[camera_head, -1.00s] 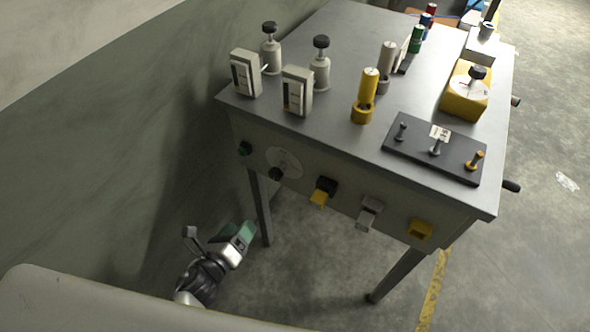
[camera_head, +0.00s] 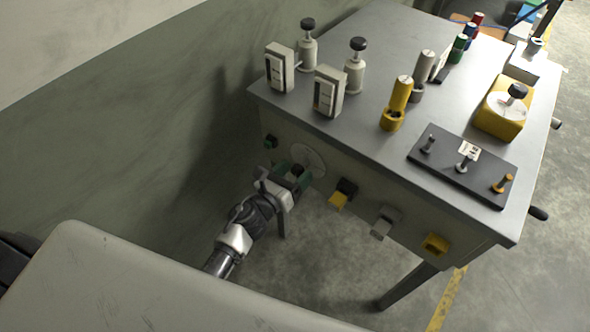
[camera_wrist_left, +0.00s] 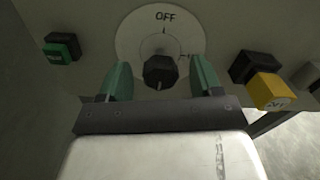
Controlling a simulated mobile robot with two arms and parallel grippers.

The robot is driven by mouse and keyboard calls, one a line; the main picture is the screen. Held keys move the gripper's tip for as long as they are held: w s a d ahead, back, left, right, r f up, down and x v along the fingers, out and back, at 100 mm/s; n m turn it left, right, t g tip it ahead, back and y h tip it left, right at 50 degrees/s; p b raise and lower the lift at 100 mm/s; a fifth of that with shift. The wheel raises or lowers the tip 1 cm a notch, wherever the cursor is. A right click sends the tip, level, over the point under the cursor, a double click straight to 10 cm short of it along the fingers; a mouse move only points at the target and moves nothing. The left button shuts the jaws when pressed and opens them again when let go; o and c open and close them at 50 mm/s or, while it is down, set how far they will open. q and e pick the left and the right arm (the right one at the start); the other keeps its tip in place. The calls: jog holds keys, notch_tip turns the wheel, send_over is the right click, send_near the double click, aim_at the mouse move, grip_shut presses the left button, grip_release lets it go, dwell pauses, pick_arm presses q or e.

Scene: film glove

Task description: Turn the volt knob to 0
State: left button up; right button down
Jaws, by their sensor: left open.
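A black knob (camera_wrist_left: 160,72) sits on a round pale dial (camera_wrist_left: 135,35) on the bench's front panel. The dial reads OFF at its top; I cannot read a volt label. My left gripper (camera_wrist_left: 161,78) is open, with its green fingers on either side of the knob and a gap at each side. In the head view my left gripper (camera_head: 294,176) is at the panel, partly covering the dial (camera_head: 308,158). A second black knob (camera_head: 517,91) stands on a yellow box (camera_head: 497,122) with a dial on the bench top. My right gripper is not in view.
A green button (camera_wrist_left: 58,52) is left of the dial, and a yellow switch (camera_wrist_left: 270,91) is to its right. A grey switch (camera_head: 386,221) and another yellow one (camera_head: 436,244) are farther right. The grey bench top (camera_head: 372,120) overhangs the panel.

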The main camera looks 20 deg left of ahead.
pick_arm(q)
jog(key=shift+w+d, duration=0.1)
jog(key=shift+w, duration=0.15)
jog(key=c, duration=0.9)
